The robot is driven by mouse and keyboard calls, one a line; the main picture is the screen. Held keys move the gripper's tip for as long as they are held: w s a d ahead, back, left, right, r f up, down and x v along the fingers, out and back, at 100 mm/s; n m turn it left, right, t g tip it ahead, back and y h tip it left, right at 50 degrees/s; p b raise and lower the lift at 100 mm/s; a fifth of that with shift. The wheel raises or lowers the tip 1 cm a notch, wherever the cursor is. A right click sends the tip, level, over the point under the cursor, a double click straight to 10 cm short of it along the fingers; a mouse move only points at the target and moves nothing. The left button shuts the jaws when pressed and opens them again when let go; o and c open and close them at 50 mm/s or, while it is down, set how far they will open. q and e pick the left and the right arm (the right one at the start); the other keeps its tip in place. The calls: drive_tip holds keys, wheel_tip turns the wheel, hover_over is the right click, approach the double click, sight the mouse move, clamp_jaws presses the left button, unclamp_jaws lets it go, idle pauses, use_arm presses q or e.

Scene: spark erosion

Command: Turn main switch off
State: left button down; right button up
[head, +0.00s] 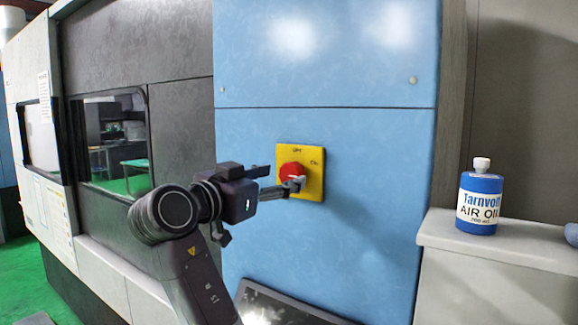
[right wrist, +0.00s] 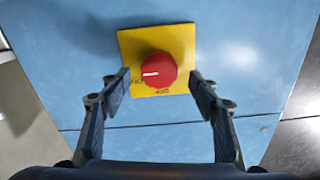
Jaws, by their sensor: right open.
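The main switch is a red round knob (head: 291,173) on a yellow plate (head: 314,183) fixed to the blue cabinet front. In the head view, OFF is printed at the plate's top and ON at its upper right. In the right wrist view, the red knob (right wrist: 158,69) has a white mark pointing left, on the side of the ON print; that view is turned over. My right gripper (head: 283,178) is open in front of the switch. Its fingers stand on either side of the knob, apart from it in the wrist view (right wrist: 161,82). My left gripper is out of view.
A blue AIR OIL bottle (head: 480,203) with a white cap stands on a pale ledge (head: 500,240) at the right. A dark machine door with a window (head: 118,145) is at the left. A dark slanted panel (head: 285,305) sits low below the switch.

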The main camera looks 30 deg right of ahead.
sight(288, 176)
drive_tip(key=p+x, duration=0.1)
drive_tip(key=x, duration=0.2)
drive_tip(key=shift+d, duration=0.15)
drive_tip(key=shift+w+d+f, duration=0.15)
drive_tip(key=shift+w+d, duration=0.05)
drive_tip(key=shift+d, duration=0.3)
drive_tip(key=shift+a, duration=0.2)
drive_tip(key=shift+c, duration=1.2)
drive_tip(key=c, duration=0.9)
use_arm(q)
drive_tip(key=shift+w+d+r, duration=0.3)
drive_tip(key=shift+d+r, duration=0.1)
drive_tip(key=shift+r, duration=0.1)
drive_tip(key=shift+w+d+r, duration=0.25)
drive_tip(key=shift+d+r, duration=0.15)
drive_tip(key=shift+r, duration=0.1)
